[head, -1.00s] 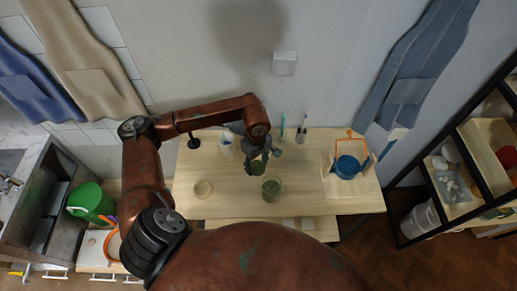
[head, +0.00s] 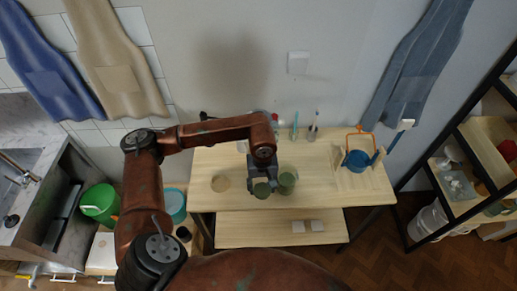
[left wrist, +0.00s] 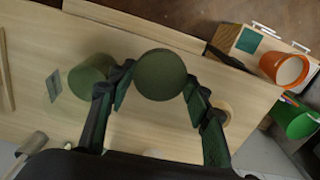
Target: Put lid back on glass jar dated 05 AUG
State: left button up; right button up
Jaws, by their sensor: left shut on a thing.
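My left gripper (head: 263,181) is shut on a round, dark green piece that looks like the lid (head: 262,190). In the left wrist view the lid (left wrist: 160,75) sits between the two fingertips (left wrist: 160,92), its flat round face showing. A glass jar with green contents (head: 288,181) stands upright on the table, just right of the lid in the head view. The jar (left wrist: 90,80) is left of the lid in the left wrist view, beyond the left finger. The lid is beside the jar, not over it. No date can be read. My right gripper is not in view.
A pale round ring or disc (head: 220,183) lies on the wooden table (head: 230,160) to the left. A blue pot in a wooden stand (head: 357,160) is on the right. Brushes (head: 312,130) stand at the back. A lower shelf (head: 265,228) is below the front edge.

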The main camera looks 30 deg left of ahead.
aim_at(267, 196)
pick_arm(q)
jog(key=shift+s+d+r+m, duration=0.15)
jog(key=shift+d+m, duration=0.25)
jog(key=shift+m, duration=0.4)
jog(key=shift+s+d+r+m+b, duration=0.1)
jog(key=shift+s+d+m+b, duration=0.3)
jog(key=shift+m, duration=0.3)
jog(key=m, duration=0.2)
jog(key=d+m+b, duration=0.1)
jog(key=shift+s+r+m, duration=0.1)
jog(key=shift+r+m, duration=0.2)
jog(key=shift+s+d+r, duration=0.1)
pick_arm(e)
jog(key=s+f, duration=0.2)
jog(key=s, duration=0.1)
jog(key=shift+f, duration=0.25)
